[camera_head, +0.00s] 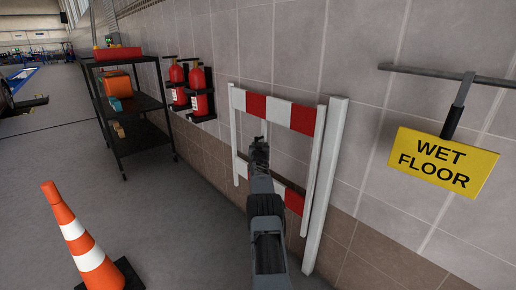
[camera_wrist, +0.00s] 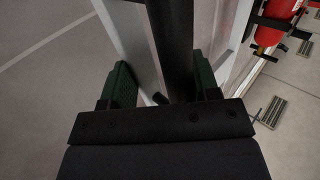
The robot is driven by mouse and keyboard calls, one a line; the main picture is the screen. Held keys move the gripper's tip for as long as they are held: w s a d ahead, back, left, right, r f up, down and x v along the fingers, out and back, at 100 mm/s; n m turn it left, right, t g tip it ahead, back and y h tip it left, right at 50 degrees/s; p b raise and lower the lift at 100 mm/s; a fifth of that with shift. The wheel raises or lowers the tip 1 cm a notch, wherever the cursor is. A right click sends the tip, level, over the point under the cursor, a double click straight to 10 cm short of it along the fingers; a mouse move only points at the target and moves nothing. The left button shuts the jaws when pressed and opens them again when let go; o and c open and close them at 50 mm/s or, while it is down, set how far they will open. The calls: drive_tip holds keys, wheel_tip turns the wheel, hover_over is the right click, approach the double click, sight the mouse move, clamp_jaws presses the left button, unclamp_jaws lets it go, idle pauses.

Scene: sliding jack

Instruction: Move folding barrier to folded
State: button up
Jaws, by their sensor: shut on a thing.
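The folding barrier (camera_head: 278,112) stands at the tiled wall in the head view, with white uprights and red-and-white striped boards. It stands nearly flat along the wall, beside a taller white post (camera_head: 325,185). My gripper (camera_head: 260,150) reaches to the barrier between its upper and lower boards and hides part of it. In the wrist view my gripper (camera_wrist: 160,86) has its dark green fingers on both sides of a white barrier part (camera_wrist: 130,35) and a dark bar (camera_wrist: 172,45). The exact contact is hidden by the gripper body.
A traffic cone (camera_head: 85,245) stands on the floor at front left. A dark shelf cart (camera_head: 135,105) and wall-mounted fire extinguishers (camera_head: 200,92) are left of the barrier. A yellow wet-floor sign (camera_head: 442,162) hangs at right. The floor between cone and barrier is clear.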

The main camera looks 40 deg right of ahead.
drive_tip(key=shift+s+d+f, duration=0.1)
drive_tip(key=shift+s, duration=0.05)
drive_tip(key=shift+s+a, duration=0.45)
drive_tip(key=shift+a, duration=0.1)
drive_tip(key=o, duration=0.6)
drive_tip(key=p+v, duration=0.1)
drive_tip(key=v, duration=0.7)
drive_tip(key=shift+a, duration=0.1)
drive_tip(key=shift+s+a, duration=0.3)
drive_tip(key=shift+s, duration=0.2)
drive_tip(key=shift+s+a, duration=0.25)
drive_tip(key=shift+s, duration=0.3)
drive_tip(key=c, duration=0.6)
drive_tip(key=shift+s+a+p, duration=0.15)
drive_tip(key=shift+a+p, duration=0.05)
drive_tip(key=shift+a, duration=0.35)
drive_tip(key=shift+s+a+p, duration=0.15)
drive_tip(key=shift+a, duration=0.4)
drive_tip(key=shift+c, duration=0.3)
